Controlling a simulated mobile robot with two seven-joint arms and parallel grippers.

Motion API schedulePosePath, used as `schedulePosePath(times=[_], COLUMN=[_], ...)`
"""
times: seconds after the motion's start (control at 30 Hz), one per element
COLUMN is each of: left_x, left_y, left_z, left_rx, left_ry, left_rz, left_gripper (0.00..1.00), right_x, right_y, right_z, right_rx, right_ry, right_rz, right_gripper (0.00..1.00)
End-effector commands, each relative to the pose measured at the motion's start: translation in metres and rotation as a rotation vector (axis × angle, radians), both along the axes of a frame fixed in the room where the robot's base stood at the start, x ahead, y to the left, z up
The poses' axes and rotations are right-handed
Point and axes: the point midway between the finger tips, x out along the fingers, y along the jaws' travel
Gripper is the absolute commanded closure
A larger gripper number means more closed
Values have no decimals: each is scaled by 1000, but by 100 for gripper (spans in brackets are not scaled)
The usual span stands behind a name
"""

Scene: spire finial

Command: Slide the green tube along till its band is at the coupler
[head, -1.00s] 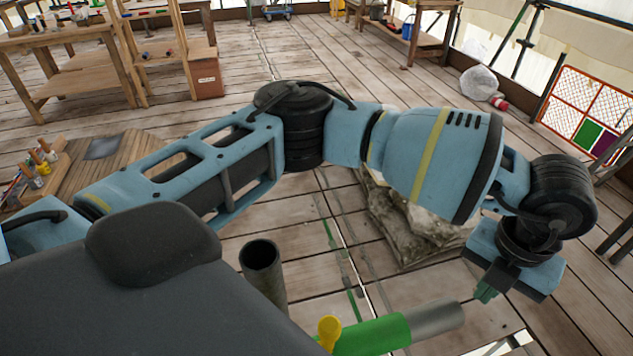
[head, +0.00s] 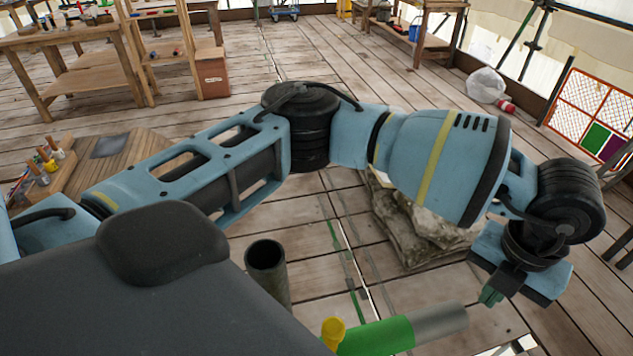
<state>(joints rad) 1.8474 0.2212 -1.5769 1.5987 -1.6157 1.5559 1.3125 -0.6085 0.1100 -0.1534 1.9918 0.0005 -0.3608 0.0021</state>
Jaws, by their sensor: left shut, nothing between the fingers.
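The green tube (head: 378,337) lies at the bottom centre, its near part cut off by the frame's lower edge. A grey cylindrical section (head: 440,321) continues from its right end; I cannot tell if this is the coupler or part of the tube. A yellow knob-like piece (head: 333,331) is at the green part's left. I cannot make out the band. My left gripper (head: 490,297) is shut and empty, just right of and above the grey end, apparently apart from it. My right gripper is not in view.
An open dark upright pipe (head: 267,275) stands left of the tube. A stone-like block (head: 415,232) lies on the plank floor behind my left arm. Workbenches (head: 62,45) stand at the back left. A mesh panel (head: 590,118) leans at the right.

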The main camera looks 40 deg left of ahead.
Motion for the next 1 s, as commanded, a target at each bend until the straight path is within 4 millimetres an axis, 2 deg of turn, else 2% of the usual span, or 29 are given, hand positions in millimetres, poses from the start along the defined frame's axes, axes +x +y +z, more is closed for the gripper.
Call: schedulePosePath(times=[0.6,1.0], left_x=[0,0], left_y=[0,0], left_z=[-1,-13], left_rx=[0,0], left_ry=[0,1], left_rz=[0,0], left_gripper=[100,100], right_x=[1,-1], right_y=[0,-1], right_z=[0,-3], right_rx=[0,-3], right_ry=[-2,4], right_rz=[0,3], right_gripper=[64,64])
